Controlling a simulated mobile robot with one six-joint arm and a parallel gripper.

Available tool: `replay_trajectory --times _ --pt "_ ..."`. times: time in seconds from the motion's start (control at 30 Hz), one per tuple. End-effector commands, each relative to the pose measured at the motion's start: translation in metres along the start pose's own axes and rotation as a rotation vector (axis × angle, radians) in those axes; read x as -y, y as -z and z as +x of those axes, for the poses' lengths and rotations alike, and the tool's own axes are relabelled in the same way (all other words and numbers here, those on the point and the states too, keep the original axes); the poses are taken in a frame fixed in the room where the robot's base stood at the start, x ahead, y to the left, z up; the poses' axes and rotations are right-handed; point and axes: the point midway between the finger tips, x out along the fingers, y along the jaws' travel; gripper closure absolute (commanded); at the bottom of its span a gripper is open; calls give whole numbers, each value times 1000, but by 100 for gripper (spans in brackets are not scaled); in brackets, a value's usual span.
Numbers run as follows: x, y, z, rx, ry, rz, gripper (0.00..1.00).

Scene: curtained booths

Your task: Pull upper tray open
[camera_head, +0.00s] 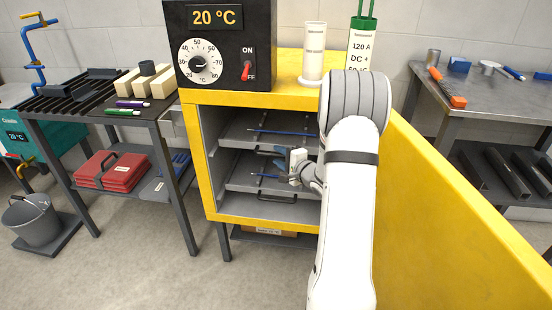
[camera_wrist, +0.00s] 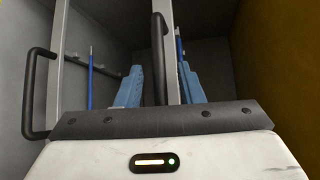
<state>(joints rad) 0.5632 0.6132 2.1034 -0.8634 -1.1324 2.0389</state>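The upper tray (camera_head: 242,137) is a grey shelf inside the yellow cabinet, with a blue rod on it. In the wrist view, which is turned on its side, its plate (camera_wrist: 171,40) stands in the middle with a black bar handle (camera_wrist: 157,60). My gripper (camera_wrist: 160,88) has two light-blue fingers, apart, one on each side of this handle, with visible gaps. In the head view my gripper (camera_head: 283,158) reaches into the cabinet opening at the upper tray's front; my arm hides the right part. The lower tray (camera_head: 245,182) is below, its black handle (camera_wrist: 35,95) at left in the wrist view.
The yellow cabinet door (camera_head: 460,215) stands wide open at the right, beside my arm. A control box (camera_head: 220,45) and a white canister (camera_head: 313,52) stand on the cabinet top. A bench (camera_head: 70,100) is at the left, with clear floor before the cabinet.

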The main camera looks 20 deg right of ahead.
Motion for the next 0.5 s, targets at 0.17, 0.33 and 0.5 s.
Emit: replay_trajectory --times 0.17,0.33,0.5 --pt "-1 0 17 0 -1 0 66" --pt "0 0 20 -1 -1 0 66" --pt "0 0 20 -2 -1 0 68"
